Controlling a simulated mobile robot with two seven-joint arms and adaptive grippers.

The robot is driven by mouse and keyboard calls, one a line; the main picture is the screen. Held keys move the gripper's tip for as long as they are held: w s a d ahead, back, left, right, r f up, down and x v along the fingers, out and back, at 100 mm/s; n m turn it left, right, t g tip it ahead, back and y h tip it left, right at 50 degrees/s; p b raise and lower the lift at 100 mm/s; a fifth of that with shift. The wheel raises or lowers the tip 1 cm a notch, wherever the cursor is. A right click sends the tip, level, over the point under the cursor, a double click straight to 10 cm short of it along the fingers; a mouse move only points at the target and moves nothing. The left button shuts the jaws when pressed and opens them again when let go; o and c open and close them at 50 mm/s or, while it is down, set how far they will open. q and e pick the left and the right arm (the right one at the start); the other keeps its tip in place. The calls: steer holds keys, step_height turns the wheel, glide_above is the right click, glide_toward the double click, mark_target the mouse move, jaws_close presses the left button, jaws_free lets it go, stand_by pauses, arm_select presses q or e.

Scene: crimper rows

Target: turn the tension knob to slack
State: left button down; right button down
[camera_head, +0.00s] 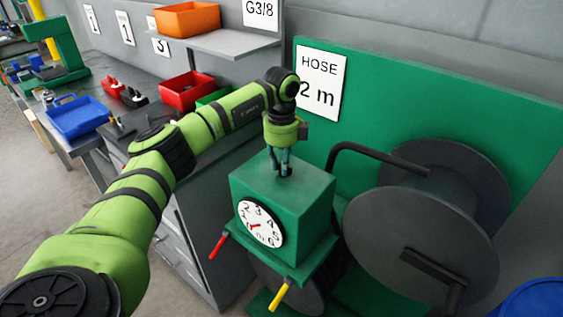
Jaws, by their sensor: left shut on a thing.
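A green box-shaped unit (315,200) stands beside the hose reel. Its front carries a round white dial (260,223) with numbers and a red pointer. My left gripper (283,168) points straight down at the top of the unit and is shut on the small tension knob there. The fingers hide most of the knob, so its setting cannot be read. A red-handled lever (219,245) and a yellow-handled lever (279,294) stick out below the dial. My right gripper is not in view.
A large grey reel (420,240) stands right of the unit, with a black bent pipe (375,152) above it. A green panel (440,110) with a "HOSE 2 m" sign (320,82) stands behind. Red (185,92) and blue (77,118) bins sit on the left bench.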

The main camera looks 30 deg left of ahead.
arm_select(q)
steer(key=c, duration=1.1)
jaws_free()
steer(key=shift+r, duration=0.1)
step_height(320, 180, up, 12)
